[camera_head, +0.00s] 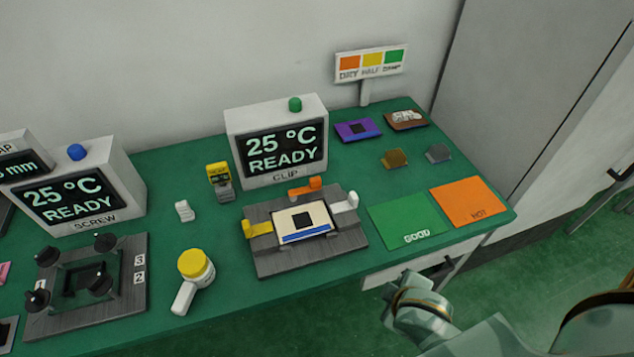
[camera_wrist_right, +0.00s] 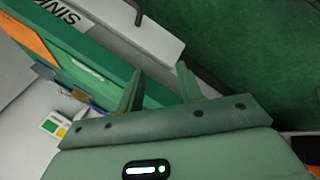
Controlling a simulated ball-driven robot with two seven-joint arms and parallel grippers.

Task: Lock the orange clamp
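The orange clamp (camera_head: 305,188) is at the back edge of the grey fixture (camera_head: 265,262) in front of the CLIP display. It is a small orange lever with a raised block at its right end. I cannot tell whether it is locked. A pale board (camera_head: 303,219) with a dark square lies in the fixture. A yellow clamp (camera_head: 258,229) is at its left and a white clamp (camera_head: 346,203) at its right. My right gripper (camera_wrist_right: 160,88) is open and empty in the right wrist view, near the bench edge, away from the clamp. My left gripper is out of view.
The CLIP display (camera_head: 279,151) stands close behind the fixture. The SCREW fixture (camera_head: 125,295) is at the far left.

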